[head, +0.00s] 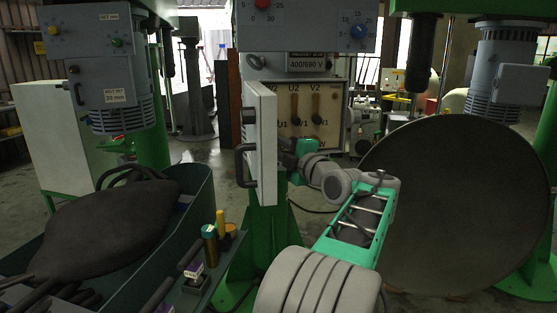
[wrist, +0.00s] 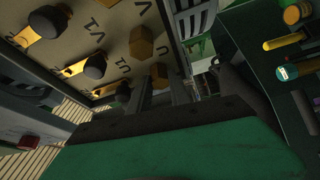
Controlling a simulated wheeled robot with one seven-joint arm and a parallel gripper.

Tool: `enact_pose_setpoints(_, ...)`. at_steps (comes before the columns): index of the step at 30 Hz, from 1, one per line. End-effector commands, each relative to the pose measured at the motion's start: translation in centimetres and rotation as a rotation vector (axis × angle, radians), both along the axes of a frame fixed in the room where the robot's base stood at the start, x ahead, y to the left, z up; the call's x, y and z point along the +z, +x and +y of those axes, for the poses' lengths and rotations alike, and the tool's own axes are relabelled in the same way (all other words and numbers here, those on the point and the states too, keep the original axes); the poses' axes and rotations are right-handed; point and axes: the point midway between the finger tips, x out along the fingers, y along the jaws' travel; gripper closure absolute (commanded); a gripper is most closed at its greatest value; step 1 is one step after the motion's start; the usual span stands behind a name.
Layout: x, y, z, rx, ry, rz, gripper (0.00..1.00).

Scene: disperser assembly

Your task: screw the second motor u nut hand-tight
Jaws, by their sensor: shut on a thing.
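The motor's terminal board (head: 301,91) stands upright in an open box and carries U, V and W labels. In the wrist view, a brass-coloured hex nut (wrist: 158,71) sits at the tips of my gripper (wrist: 162,84), close to the U marks. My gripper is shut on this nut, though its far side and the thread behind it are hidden. A second brass hex nut (wrist: 140,42) is on the board beside it, apart from the fingers. In the head view, the white door panel partly hides my gripper (head: 286,151).
Yellow link bars with dark knobs (wrist: 95,66) sit beside the nuts. The white door panel (head: 262,143) stands close left of my gripper. A large dark disc (head: 450,210) is at right. A dark green bin (head: 205,205) with a tool holder stands at lower left.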

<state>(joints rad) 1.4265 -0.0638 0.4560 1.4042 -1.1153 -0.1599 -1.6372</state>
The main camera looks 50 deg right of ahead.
Motion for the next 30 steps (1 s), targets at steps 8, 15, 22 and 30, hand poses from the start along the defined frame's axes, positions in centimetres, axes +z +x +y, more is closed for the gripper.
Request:
enact_pose_setpoints(8, -0.84, 0.05, 0.08, 0.001, 0.133, -0.12, 1.0)
enact_pose_setpoints(15, -0.55, 0.08, 0.11, 0.002, 0.207, -0.183, 1.0)
enact_pose_setpoints(22, -0.32, 0.1, 0.11, 0.001, 0.229, -0.202, 1.0)
enact_pose_setpoints(30, -0.28, 0.1, 0.09, 0.001, 0.23, -0.202, 1.0)
